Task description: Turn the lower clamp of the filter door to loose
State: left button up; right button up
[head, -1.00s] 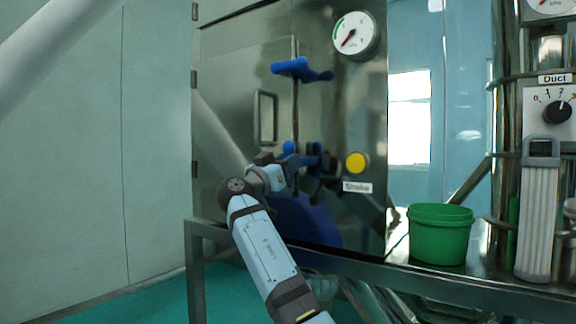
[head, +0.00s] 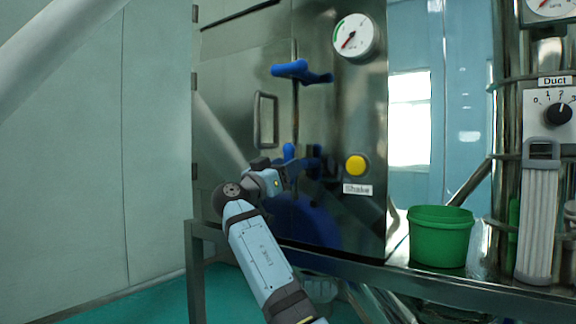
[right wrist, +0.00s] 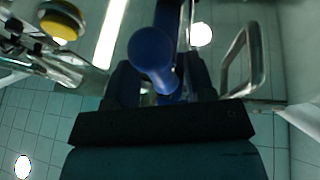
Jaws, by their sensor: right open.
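The lower clamp (head: 289,152) of the filter door is blue and sits low on the door's right edge, partly hidden by my gripper. In the right wrist view its rounded blue knob (right wrist: 152,52) stands between my open fingers, with its arm running up behind. My right gripper (right wrist: 160,82) is open around the knob; I cannot tell whether either finger touches it. In the head view the right gripper (head: 306,168) is at the lower clamp. The upper clamp (head: 301,71) is a blue handle lying roughly sideways. My left gripper is not in view.
A metal door handle (head: 265,120) is left of the clamps and also shows in the wrist view (right wrist: 240,62). A yellow Shake button (head: 357,165) is to the right. A gauge (head: 355,37) is above. A green bucket (head: 440,235) stands on the metal frame at right.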

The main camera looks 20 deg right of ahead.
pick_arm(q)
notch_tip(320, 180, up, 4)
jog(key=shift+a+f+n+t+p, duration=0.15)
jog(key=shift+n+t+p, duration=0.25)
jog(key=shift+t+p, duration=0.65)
pick_arm(e)
jog(key=v, duration=1.2)
jog(key=shift+s+a, duration=0.25)
jog(key=shift+f, duration=0.15)
